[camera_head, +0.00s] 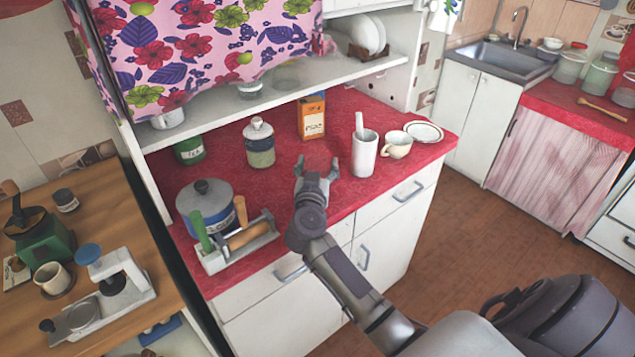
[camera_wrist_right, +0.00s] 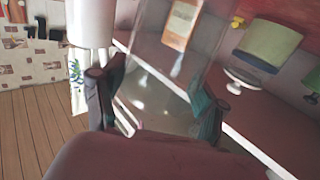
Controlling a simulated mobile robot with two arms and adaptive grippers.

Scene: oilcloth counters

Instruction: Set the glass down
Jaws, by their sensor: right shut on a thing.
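The orange box shows through the glass. The glass is too transparent to make out in the head view. I cannot tell whether its base touches the counter. My left gripper is not in view.
A white tumbler (camera_head: 365,153) and a cup (camera_head: 397,145) stand right of the gripper. A blue pot (camera_head: 207,205) and a utensil caddy (camera_head: 240,253) stand left. Bare counter lies between them.

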